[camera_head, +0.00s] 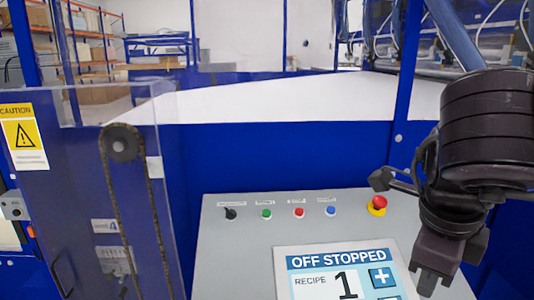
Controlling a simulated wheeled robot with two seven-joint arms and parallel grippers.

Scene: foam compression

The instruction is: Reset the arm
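My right arm comes in from the right edge, dark and close to the camera. Its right gripper (428,281) points down in front of the right side of the grey control panel (240,260). I cannot tell whether its fingers are apart or together, or whether it touches the panel. My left gripper is not in view. The panel has a screen (345,278) reading "OFF STOPPED" and "RECIPE 1". A red emergency button (377,204) on a yellow base sits just left of the arm. Part of the panel's right side is hidden by the arm.
A black switch (230,213) and green (266,214), red (299,212) and blue (331,210) buttons line the panel. A chain drive (122,145) and caution sign (23,134) stand at left. A blue frame post (402,105) rises behind the arm. A white surface (290,97) lies beyond.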

